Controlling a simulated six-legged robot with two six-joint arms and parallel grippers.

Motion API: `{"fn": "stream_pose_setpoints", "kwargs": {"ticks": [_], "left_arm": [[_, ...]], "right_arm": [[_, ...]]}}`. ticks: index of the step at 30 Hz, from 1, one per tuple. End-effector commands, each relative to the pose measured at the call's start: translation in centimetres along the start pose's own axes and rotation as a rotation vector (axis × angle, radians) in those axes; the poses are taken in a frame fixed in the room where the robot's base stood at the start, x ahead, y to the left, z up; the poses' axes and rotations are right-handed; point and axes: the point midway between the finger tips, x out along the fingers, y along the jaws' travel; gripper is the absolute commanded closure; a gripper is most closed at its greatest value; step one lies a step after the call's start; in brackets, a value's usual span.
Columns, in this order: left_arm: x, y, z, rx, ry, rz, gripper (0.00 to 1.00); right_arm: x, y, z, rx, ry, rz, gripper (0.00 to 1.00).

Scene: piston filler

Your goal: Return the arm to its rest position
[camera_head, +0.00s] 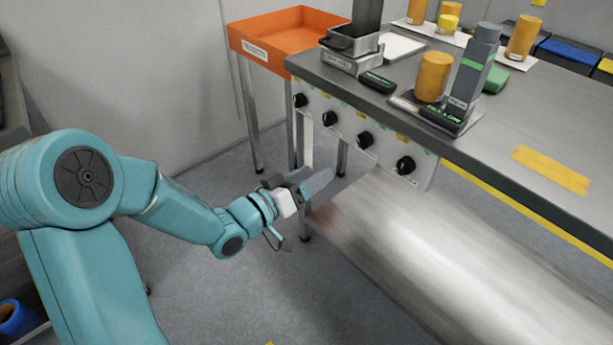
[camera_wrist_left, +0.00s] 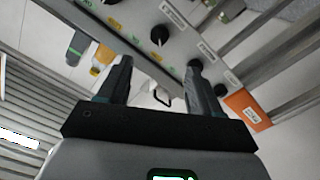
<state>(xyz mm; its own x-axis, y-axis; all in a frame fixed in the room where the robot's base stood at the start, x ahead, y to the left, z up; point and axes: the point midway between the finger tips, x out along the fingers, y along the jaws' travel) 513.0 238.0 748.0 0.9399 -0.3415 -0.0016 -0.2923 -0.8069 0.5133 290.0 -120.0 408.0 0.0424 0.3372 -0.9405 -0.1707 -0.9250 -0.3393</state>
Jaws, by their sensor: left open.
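My left arm (camera_head: 180,205) comes in from the left in the head view, stretched toward the front of the workbench. My left gripper (camera_head: 305,184) is in front of and below the row of black knobs (camera_head: 364,139) on the bench's front panel. In the left wrist view the two dark fingers (camera_wrist_left: 160,82) stand apart with nothing between them. Knobs also show beyond the fingertips in the left wrist view (camera_wrist_left: 158,36). No contact between the gripper and the panel is visible. My right gripper is in neither view.
An orange tray (camera_head: 282,38) on a stand is behind the bench's left end. On the bench top (camera_head: 540,130) stand an orange cylinder (camera_head: 433,77), a grey bottle (camera_head: 474,65) and dark devices. A metal lower surface (camera_head: 440,250) lies below the panel. Grey floor (camera_head: 240,290) is open near the arm.

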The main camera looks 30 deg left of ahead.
Motion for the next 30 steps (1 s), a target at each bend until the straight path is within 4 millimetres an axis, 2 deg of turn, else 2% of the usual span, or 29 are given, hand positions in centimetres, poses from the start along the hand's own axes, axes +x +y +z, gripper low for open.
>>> {"fn": "stream_pose_setpoints", "kwargs": {"ticks": [6, 19, 21, 23, 26, 28, 30], "left_arm": [[-1.1, 0.0, 0.0, 0.000, 0.000, 0.001, 0.35], [-1.1, 0.1, 0.0, 0.000, 0.000, 0.002, 0.35], [-0.7, 0.4, 0.7, -0.008, -0.013, 0.013, 0.35], [-0.2, 0.8, 2.5, -0.033, -0.050, 0.028, 0.35], [0.9, 1.2, 8.5, -0.126, -0.162, 0.029, 0.35], [1.0, 0.6, 14.2, -0.200, -0.285, -0.038, 0.35], [0.0, -0.2, 19.9, -0.240, -0.427, -0.129, 0.35]], "right_arm": [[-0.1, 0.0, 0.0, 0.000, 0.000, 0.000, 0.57], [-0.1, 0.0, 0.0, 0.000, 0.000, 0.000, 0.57], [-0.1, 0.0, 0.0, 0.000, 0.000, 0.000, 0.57], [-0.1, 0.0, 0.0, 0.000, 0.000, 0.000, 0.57], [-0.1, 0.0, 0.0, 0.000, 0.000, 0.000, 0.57], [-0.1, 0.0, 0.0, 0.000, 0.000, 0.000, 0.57], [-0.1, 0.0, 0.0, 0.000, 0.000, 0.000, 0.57]]}}
